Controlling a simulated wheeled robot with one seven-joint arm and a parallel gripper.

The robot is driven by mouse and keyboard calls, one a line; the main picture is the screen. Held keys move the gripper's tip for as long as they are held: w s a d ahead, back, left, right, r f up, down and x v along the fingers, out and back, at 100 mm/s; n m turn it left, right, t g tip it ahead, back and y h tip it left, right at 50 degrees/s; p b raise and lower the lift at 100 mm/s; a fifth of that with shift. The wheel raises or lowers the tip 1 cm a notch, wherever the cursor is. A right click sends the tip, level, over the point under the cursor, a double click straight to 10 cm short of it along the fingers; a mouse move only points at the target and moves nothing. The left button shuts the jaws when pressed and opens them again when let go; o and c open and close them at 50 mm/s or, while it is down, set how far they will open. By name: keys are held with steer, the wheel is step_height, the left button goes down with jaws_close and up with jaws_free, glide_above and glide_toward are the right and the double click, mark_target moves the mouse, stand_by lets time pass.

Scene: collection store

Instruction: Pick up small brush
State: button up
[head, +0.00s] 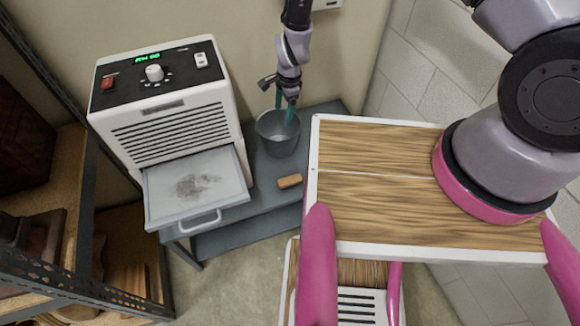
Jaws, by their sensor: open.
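A small tan-brown block-shaped object (289,181), which looks like the small brush, lies on the grey table (262,207) in front of the grey bucket. No bristles can be made out on it. My gripper (284,113) points down at the bucket (278,143), with its two teal fingers apart and their lower ends at or inside the bucket's mouth. The gripper is behind the brush in the picture and does not touch it. Nothing is visible between the fingers, though the bucket's inside is partly hidden.
A white machine (165,105) with a green display stands left on the table. Its drawer (219,173) is pulled out and holds dark debris. A metal shelf rack (85,215) is at the left. The wall is close behind the bucket.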

steer(key=s+d+f+m+h, duration=0.1)
steer(key=s+f, duration=0.4)
steer(key=f, duration=0.3)
steer(key=s+d+f+h, duration=0.1)
steer(key=s+f, duration=0.3)
steer(key=f, duration=0.3)
glide_above(290, 180)
steer(key=f, duration=0.5)
steer(key=shift+a, duration=0.25)
steer(key=f, duration=0.5)
steer(key=shift+d+f, duration=0.25)
jaws_close()
